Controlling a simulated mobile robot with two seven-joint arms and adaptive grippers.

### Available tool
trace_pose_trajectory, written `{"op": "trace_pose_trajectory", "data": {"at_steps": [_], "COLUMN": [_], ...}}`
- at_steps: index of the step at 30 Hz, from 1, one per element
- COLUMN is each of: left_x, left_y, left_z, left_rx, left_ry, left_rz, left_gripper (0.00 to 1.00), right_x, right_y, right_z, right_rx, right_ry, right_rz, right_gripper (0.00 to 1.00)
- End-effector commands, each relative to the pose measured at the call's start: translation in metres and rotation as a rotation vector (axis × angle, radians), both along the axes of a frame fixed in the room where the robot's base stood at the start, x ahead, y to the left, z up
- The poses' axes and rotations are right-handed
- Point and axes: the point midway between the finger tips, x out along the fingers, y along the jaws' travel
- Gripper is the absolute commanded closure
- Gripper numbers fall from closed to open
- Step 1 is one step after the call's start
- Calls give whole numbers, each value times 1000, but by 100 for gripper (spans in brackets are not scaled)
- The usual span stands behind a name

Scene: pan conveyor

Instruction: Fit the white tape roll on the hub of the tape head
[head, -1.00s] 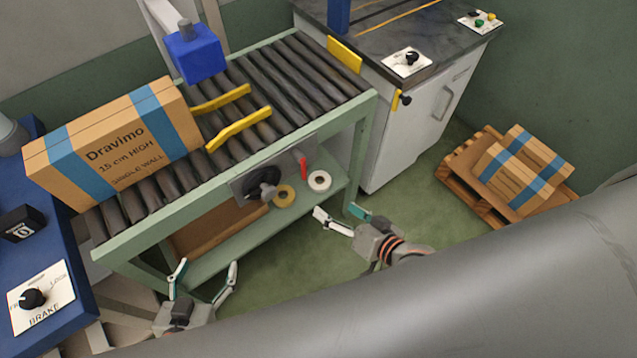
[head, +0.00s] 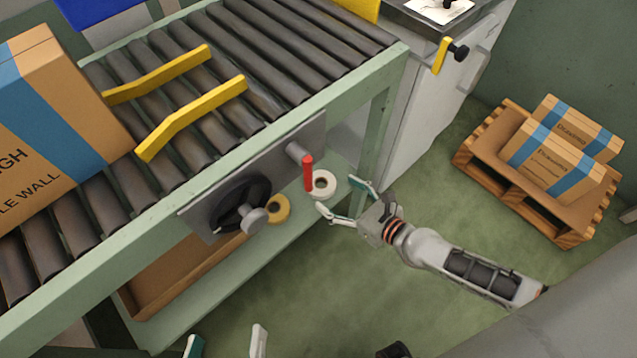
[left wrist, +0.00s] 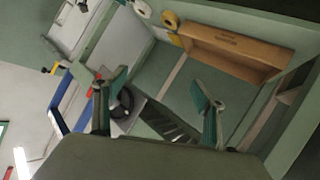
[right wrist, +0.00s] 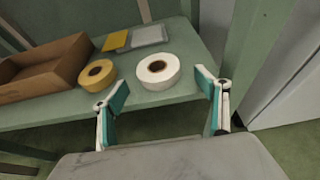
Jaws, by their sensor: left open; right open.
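The white tape roll (head: 331,188) lies flat on the green lower shelf under the conveyor; it also shows in the right wrist view (right wrist: 172,78). The tape head is a grey plate (head: 200,212) on the conveyor's side, with a black hub wheel (head: 228,216), a silver knob (head: 254,220) and a red-handled lever (head: 308,173). No roll is on the hub. My right gripper (head: 340,197) is open and empty, just on the near side of the white roll, apart from it. My left gripper (head: 226,342) is open and empty, low at the bottom edge, away from the tape head.
A yellow-tan tape roll (right wrist: 110,77) lies left of the white roll, beside an open cardboard tray (right wrist: 45,83). A yellow pad and a grey pad (right wrist: 150,36) lie behind. The green conveyor leg (head: 378,130) and white cabinet (head: 430,105) stand to the right.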

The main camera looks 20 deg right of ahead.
Motion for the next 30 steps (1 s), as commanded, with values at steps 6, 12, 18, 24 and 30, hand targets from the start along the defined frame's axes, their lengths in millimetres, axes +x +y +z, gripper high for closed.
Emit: {"op": "trace_pose_trajectory", "data": {"at_steps": [6, 12, 18, 24, 30], "left_x": [0, -2, -4, -3, -3], "left_y": [-2, -4, -9, -10, -10], "left_z": [0, -1, -2, 0, 0], "left_rx": [-18, -36, -84, -91, -90], "left_ry": [3, 11, 24, 21, 21], "left_rz": [6, 13, 29, 32, 31], "left_gripper": [30, 30, 30, 30, 30], "right_x": [21, 45, 60, 62, 62], "right_y": [9, 20, 26, 26, 26], "right_z": [-4, -11, -20, -18, -18], "right_rx": [-3, -4, -5, -6, -6], "right_ry": [-4, -5, -2, -4, -4], "right_rz": [3, 4, 4, 5, 5], "right_gripper": [26, 26, 26, 26, 65]}}
